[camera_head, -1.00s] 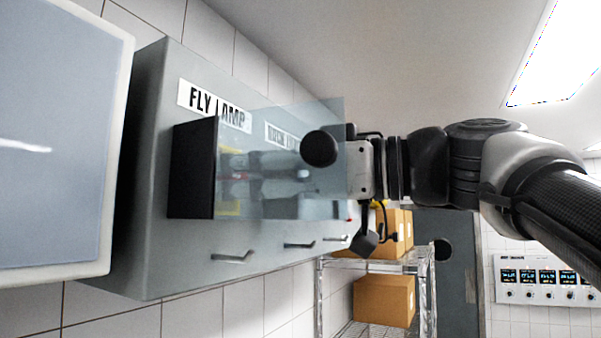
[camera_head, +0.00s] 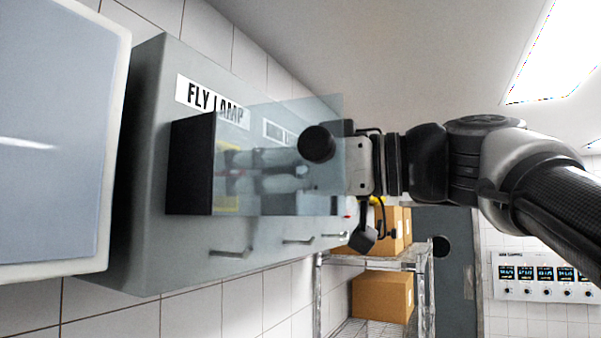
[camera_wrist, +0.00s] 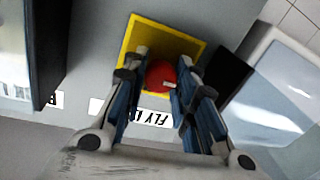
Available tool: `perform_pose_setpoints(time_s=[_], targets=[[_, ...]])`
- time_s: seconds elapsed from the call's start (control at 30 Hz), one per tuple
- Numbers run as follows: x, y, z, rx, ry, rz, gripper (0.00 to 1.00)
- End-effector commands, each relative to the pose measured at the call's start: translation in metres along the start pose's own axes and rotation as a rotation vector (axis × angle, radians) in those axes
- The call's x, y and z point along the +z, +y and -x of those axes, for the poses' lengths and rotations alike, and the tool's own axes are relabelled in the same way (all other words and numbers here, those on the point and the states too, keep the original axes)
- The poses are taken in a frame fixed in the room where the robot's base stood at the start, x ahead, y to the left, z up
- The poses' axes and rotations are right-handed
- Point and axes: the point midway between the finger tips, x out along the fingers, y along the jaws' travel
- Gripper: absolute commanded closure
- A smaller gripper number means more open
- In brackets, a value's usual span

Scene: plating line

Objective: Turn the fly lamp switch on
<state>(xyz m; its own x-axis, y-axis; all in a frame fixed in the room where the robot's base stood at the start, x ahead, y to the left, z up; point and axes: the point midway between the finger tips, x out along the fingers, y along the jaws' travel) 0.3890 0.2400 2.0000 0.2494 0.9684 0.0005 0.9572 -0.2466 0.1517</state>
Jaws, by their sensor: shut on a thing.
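The fly lamp switch is a red knob (camera_wrist: 160,76) on a yellow square plate (camera_wrist: 190,44). A strip of the plate (camera_head: 228,202) also shows through a clear panel (camera_head: 330,115) in the head view. The label FLY LAMP (camera_head: 210,102) is on the grey cabinet above the switch; it also shows upside down in the wrist view (camera_wrist: 152,117). My gripper (camera_wrist: 162,70) is shut on the red knob, one finger on each side. In the head view my gripper (camera_head: 228,172) reaches in behind the clear panel. The knob's exact angle is hard to tell.
A black block (camera_head: 190,165) stands out from the cabinet (camera_head: 150,240) beside the switch. A pale framed panel (camera_head: 50,140) is close on the left. A second label (camera_head: 280,133) and several handles (camera_head: 230,252) are on the cabinet. A rack with boxes (camera_head: 382,298) stands behind.

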Motion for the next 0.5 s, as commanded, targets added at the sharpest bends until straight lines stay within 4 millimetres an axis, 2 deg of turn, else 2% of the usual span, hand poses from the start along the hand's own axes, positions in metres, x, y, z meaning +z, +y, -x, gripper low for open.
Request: perform_pose_setpoints(time_s=[0.27,0.5], targets=[[0.0009,-0.0007,0.0,0.0,0.011,-0.074,0.98],[0.002,-0.0012,0.0,0.004,0.034,-0.247,0.98]])
